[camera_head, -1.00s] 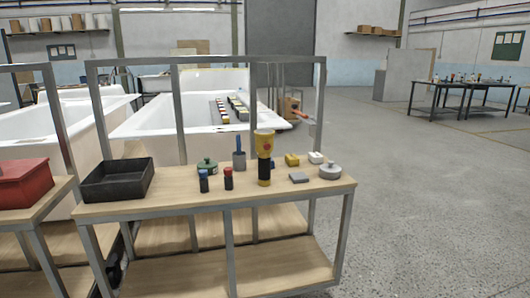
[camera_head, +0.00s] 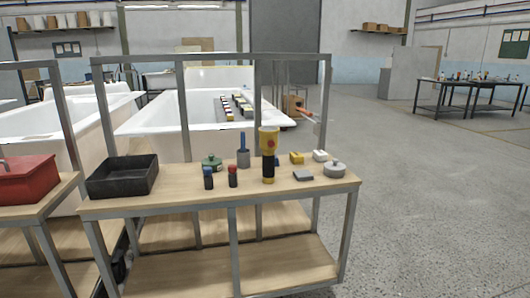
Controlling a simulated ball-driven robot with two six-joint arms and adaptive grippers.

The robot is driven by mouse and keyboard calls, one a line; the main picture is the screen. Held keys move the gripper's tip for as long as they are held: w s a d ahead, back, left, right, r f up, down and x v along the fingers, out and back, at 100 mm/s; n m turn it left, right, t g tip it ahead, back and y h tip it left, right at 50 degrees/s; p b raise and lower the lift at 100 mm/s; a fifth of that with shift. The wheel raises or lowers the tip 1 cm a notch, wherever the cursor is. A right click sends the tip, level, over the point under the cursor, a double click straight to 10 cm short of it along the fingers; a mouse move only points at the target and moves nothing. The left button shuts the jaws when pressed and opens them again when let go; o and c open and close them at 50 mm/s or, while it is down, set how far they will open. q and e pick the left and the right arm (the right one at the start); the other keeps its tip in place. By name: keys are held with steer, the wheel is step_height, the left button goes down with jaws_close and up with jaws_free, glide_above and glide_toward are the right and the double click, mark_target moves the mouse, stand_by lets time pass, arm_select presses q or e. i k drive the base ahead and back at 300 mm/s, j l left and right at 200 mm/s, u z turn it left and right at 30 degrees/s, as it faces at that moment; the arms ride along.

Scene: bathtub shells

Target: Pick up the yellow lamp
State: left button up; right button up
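The yellow lamp (camera_head: 268,154) looks like an upright flashlight with a wide yellow head, a black grip and a yellow base. It stands on the wooden top of a metal-framed workbench (camera_head: 185,204), right of the bench's middle and near its front edge. It partly hides a small blue thing just behind it. Neither of my grippers shows in the head view.
Around the lamp stand two small dark bottles (camera_head: 233,177), a grey cup with a blue tool (camera_head: 243,157), a green pot (camera_head: 211,163), a yellow block (camera_head: 297,158) and a grey round pot (camera_head: 334,170). A black tray (camera_head: 122,178) sits left. Open floor (camera_head: 430,200) lies right.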

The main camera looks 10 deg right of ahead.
mark_target(267, 134)
steer(key=i+l, duration=0.55)
steer(key=i, duration=0.15)
steer(key=i+l, duration=0.5)
steer(key=i, duration=0.15)
